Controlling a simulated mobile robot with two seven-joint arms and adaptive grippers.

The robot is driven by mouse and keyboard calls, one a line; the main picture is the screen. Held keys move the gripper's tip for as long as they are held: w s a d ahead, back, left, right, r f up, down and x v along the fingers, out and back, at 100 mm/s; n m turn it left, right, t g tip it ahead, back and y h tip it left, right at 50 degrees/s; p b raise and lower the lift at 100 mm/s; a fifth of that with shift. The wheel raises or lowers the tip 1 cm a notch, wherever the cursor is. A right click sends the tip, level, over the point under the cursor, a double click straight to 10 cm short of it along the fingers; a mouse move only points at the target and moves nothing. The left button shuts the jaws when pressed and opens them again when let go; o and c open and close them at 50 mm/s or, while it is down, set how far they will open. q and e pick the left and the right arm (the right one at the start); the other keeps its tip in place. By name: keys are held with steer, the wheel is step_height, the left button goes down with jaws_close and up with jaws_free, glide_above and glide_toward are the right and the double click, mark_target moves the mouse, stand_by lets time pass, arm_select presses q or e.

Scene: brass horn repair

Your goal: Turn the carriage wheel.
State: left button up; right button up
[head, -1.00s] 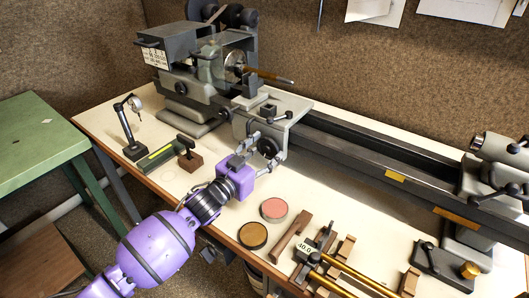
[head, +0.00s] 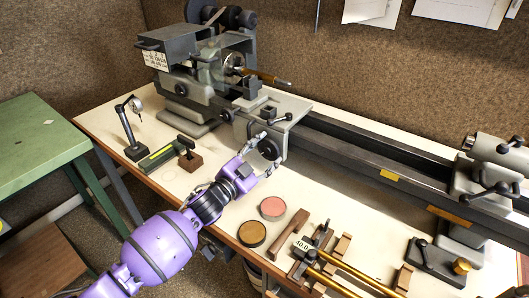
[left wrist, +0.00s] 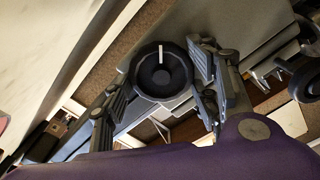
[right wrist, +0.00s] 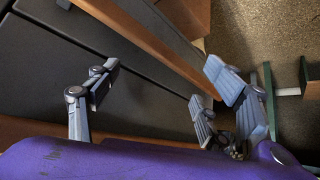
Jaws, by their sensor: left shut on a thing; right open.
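The carriage wheel (head: 267,149) is a dark round handwheel on the front of the lathe carriage (head: 285,120). My left gripper (head: 265,153) is at the wheel with a finger on either side, shut on its rim. In the left wrist view the wheel (left wrist: 162,76) faces the camera between the two fingers, with a white mark at the top of its face. The fingers hide part of the wheel in the head view. My right gripper (right wrist: 155,95) shows only in the right wrist view, open and empty.
Below the carriage lie a pink round tin (head: 272,207), a brown round tin (head: 252,234) and a wooden block (head: 290,233). A green tool (head: 160,156) and a dial gauge stand (head: 133,130) are at left. The lathe bed (head: 370,155) runs right to the tailstock (head: 485,175).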

arm_select(q)
steer(key=shift+w+a+r+m, duration=0.1)
steer(key=shift+w+a+m, duration=0.1)
steer(key=shift+a+m, duration=0.25)
arm_select(e)
steer(key=shift+w+r, duration=0.2)
steer(key=shift+w, duration=0.05)
arm_select(q)
steer(key=shift+m, duration=0.25)
arm_select(e)
steer(key=shift+w+r, duration=0.25)
steer(key=shift+w, duration=0.05)
arm_select(q)
steer(key=o, duration=0.7)
steer(key=shift+w, duration=0.1)
steer(key=shift+o, duration=0.7)
steer(key=shift+w+a, duration=0.1)
arm_select(e)
steer(key=shift+w, duration=0.1)
steer(key=shift+a, duration=0.1)
arm_select(q)
steer(key=shift+s, duration=0.2)
steer(key=v, duration=0.7)
steer(key=shift+s, duration=0.4)
arm_select(e)
steer(key=shift+f, duration=0.1)
